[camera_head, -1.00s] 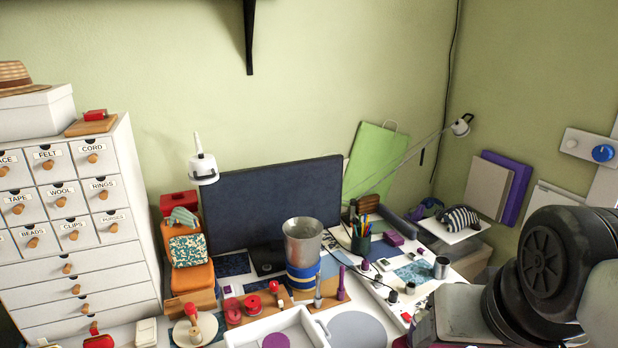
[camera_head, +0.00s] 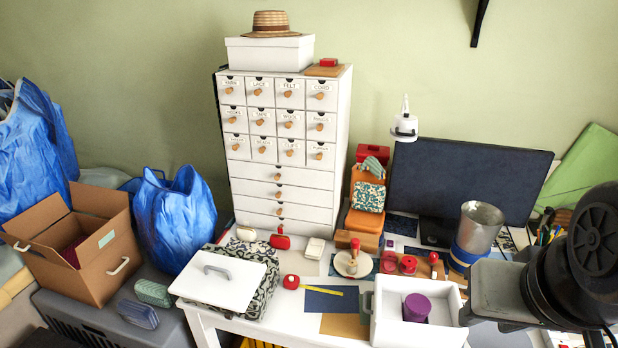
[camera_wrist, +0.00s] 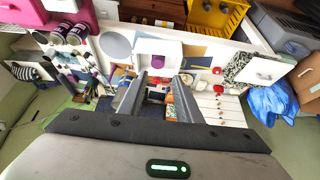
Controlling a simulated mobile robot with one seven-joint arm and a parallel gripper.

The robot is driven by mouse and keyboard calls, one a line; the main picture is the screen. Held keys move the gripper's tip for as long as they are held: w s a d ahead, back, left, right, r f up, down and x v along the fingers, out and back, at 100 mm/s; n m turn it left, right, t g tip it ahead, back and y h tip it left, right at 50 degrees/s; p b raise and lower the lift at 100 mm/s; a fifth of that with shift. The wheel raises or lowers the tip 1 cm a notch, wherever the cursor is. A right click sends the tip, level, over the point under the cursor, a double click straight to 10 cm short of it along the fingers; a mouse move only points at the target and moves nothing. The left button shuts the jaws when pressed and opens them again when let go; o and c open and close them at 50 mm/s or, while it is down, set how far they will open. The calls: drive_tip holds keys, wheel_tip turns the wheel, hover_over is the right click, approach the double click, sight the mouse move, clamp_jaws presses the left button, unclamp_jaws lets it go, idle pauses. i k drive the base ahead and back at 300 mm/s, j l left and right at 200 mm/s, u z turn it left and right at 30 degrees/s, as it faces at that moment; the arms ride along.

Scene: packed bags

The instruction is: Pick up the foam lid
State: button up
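What looks like the foam lid (camera_head: 213,282) is a flat white slab with a grey handle. It lies slightly tilted on top of a black-and-white patterned bag (camera_head: 262,262) at the left end of the white table. In the wrist view the white lid (camera_wrist: 262,70) shows at the right, with the patterned bag (camera_wrist: 236,66) beside it. My gripper (camera_wrist: 162,76) is open with nothing between its fingers. It is high and well away from the lid. In the head view my arm fills the right edge, and the fingers cannot be made out.
A white tray (camera_head: 385,325) with a purple cylinder (camera_head: 416,307) stands right of the lid. A red tape measure (camera_head: 291,282) lies nearby. A cardboard box (camera_head: 95,275) and blue bags (camera_head: 175,220) are at the left. The drawer cabinet (camera_head: 285,180) and monitor (camera_head: 465,190) stand behind.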

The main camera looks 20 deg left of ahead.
sight(229, 283)
drive_tip(key=u, duration=1.55)
drive_tip(key=z, duration=1.5)
drive_tip(key=j, duration=2.45)
drive_tip(key=i+z, duration=0.05)
drive_tip(key=i, duration=0.05)
